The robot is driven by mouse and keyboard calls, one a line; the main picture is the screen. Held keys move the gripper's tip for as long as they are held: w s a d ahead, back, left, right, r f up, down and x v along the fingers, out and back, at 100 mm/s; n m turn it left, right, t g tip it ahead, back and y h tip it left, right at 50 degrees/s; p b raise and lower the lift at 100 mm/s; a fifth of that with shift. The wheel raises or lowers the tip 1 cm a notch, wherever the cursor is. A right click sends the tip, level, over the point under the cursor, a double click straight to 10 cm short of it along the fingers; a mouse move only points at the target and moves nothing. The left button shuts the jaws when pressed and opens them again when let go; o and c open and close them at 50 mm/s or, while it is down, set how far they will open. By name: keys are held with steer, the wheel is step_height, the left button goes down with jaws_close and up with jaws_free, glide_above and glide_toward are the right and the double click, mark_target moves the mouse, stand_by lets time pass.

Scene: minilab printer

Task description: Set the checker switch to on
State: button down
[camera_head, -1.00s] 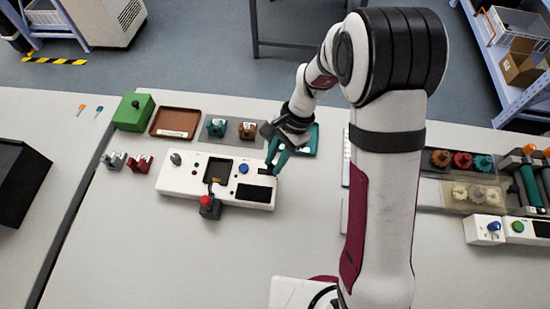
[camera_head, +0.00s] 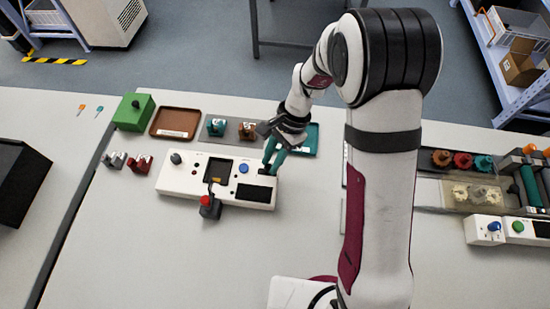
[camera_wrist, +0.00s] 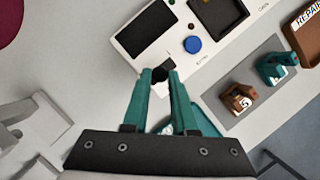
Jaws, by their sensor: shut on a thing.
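The checker (camera_head: 180,186) is a long white console with a dark square recess, a blue button (camera_head: 244,168) and a black display (camera_head: 254,192). It also shows in the wrist view (camera_wrist: 172,60). My gripper (camera_head: 267,168), with teal fingers, is at the console's back right corner. In the wrist view my gripper (camera_wrist: 163,80) is shut on a small black switch (camera_wrist: 162,72) beside the display. The fingers hide part of the switch, so I cannot tell whether it is on or off.
A grey plate (camera_head: 231,127) behind the console holds a teal and a brown part. A brown tray (camera_head: 175,122), a green box (camera_head: 133,112) and a teal tray (camera_head: 312,140) stand nearby. A red-topped joystick (camera_head: 207,206) is in front. The table front is clear.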

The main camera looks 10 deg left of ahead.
steer(key=shift+a, duration=1)
steer(key=c, duration=0.7)
jaws_free()
steer(key=v, duration=1.5)
steer(key=shift+d+r, duration=0.15)
steer(key=shift+r, duration=0.25)
steer(key=shift+w, duration=0.1)
steer(key=s+d+n+t, duration=0.1)
steer(key=s+d, duration=0.2)
steer(key=s, duration=0.4)
steer(key=s+d+n+t+h, duration=0.1)
steer(key=s+d, duration=0.2)
steer(key=s, duration=0.5)
steer(key=s+d+r+n+t, duration=0.1)
steer(key=s+d, duration=0.3)
steer(key=s, duration=0.3)
steer(key=shift+s, duration=0.4)
